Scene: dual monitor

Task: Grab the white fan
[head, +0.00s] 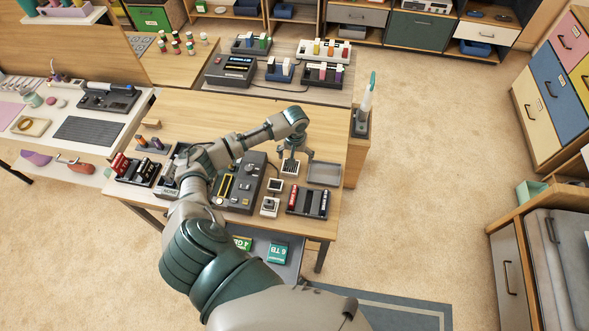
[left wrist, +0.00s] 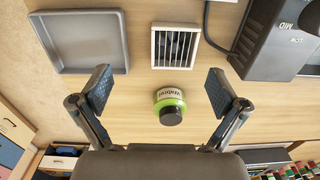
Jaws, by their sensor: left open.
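The white fan (left wrist: 155,47) is a small square white frame with a dark grille. It lies flat on the wooden table, near the top middle of the left wrist view. In the head view the white fan (head: 290,169) shows just below my left gripper (head: 294,154), partly covered by it. In the left wrist view my left gripper (left wrist: 157,88) is open and empty, its two fingers wide apart. The fan lies beyond the fingertips, between their lines, and nothing touches it. My right gripper is in neither view.
A round green-and-white container (left wrist: 170,106) with a dark knob lies between the fingers in the left wrist view. An empty grey tray (head: 324,173) is right of the fan. A dark control box (head: 241,186) stands left. A battery tray (head: 307,202) is nearer the front edge.

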